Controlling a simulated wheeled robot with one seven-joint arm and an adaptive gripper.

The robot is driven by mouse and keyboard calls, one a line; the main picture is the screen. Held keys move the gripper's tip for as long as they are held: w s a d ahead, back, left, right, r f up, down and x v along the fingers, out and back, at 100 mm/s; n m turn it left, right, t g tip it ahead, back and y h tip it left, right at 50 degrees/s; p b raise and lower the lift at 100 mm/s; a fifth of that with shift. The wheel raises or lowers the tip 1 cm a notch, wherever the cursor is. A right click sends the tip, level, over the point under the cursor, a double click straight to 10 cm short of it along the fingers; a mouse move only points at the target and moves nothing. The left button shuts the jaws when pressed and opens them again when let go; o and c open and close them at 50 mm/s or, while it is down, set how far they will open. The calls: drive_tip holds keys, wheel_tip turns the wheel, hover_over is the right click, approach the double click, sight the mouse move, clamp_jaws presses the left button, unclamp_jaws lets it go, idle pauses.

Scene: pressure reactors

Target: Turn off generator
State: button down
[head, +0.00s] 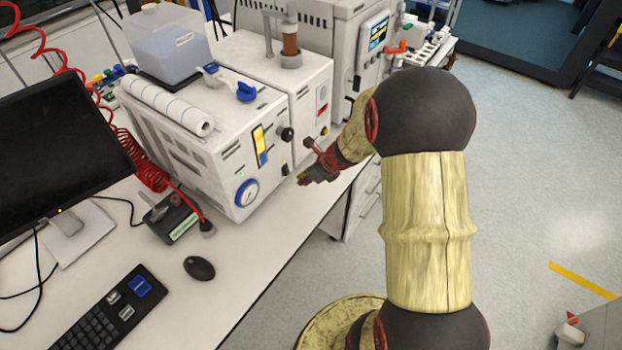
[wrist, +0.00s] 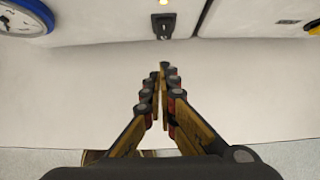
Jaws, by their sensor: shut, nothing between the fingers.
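The likely generator is a white box unit (head: 225,160) on the bench, with a round blue-rimmed gauge (head: 247,192), a yellow and blue display (head: 260,145) and a black knob (head: 286,134). A small black switch (head: 284,170) sits low on its front near the right edge. The switch also shows in the wrist view (wrist: 164,25), with a small light just above it. Its on or off position is too small to tell. My gripper (head: 302,180) is shut and empty in front of the box. In the wrist view its fingertips (wrist: 163,68) point toward the switch, apart from it.
A second white unit (head: 310,95) stands right beside the box. A paper roll (head: 170,105) and clear container (head: 170,40) rest on top. A monitor (head: 55,160), mouse (head: 199,268) and keyboard (head: 110,310) occupy the left bench. The bench strip before the box is clear.

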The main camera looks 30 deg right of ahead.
sight(287, 175)
drive_tip(key=shift+w+a+f, duration=0.1)
drive_tip(key=shift+w+a, duration=0.2)
drive_tip(key=shift+w, duration=0.55)
drive_tip(key=shift+w+a+f, duration=0.1)
drive_tip(key=shift+w+a, duration=0.15)
drive_tip(key=shift+w, duration=0.55)
drive_tip(key=f+b, duration=0.1)
drive_tip(key=b, duration=0.2)
drive_tip(key=shift+w+t+b, duration=0.15)
drive_tip(key=shift+t+b, duration=0.45)
drive_tip(key=shift+b, duration=0.7)
drive_tip(key=shift+w+a+f+y+b, duration=0.15)
drive_tip(key=shift+y+b, duration=0.15)
drive_tip(key=shift+b, duration=0.8)
drive_tip(key=shift+w+r+p, duration=0.1)
drive_tip(key=shift+r+p, duration=1.1)
drive_tip(key=shift+r, duration=0.1)
drive_tip(key=shift+f, duration=0.15)
